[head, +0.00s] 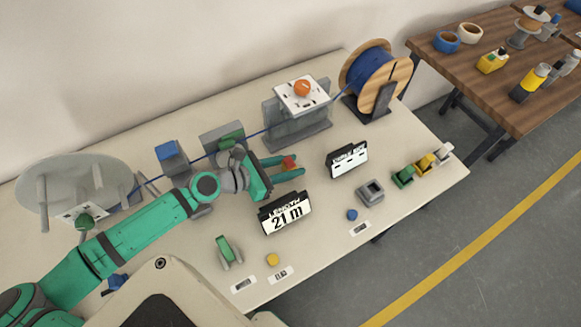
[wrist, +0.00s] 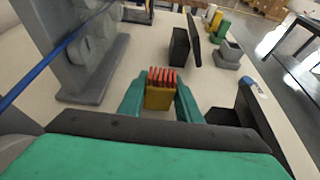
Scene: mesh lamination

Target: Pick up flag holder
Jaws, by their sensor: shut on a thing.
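The flag holder is a small yellow block with a row of red flags on top; in the wrist view (wrist: 159,92) it sits between the two green fingers of my gripper (wrist: 160,104). In the head view only a small red-orange part of the flag holder (head: 290,162) shows between the fingertips of my gripper (head: 291,167). My gripper is shut on the flag holder, with a finger on each side. The fingers hide its sides, and I cannot tell whether its base touches the table.
On the beige table (head: 330,220), a black length display (head: 285,212) stands in front of my gripper and another display (head: 347,160) to the right. A grey stand (head: 297,125) and a blue cable spool (head: 372,70) stand behind. A grey square block (head: 370,192) lies at right.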

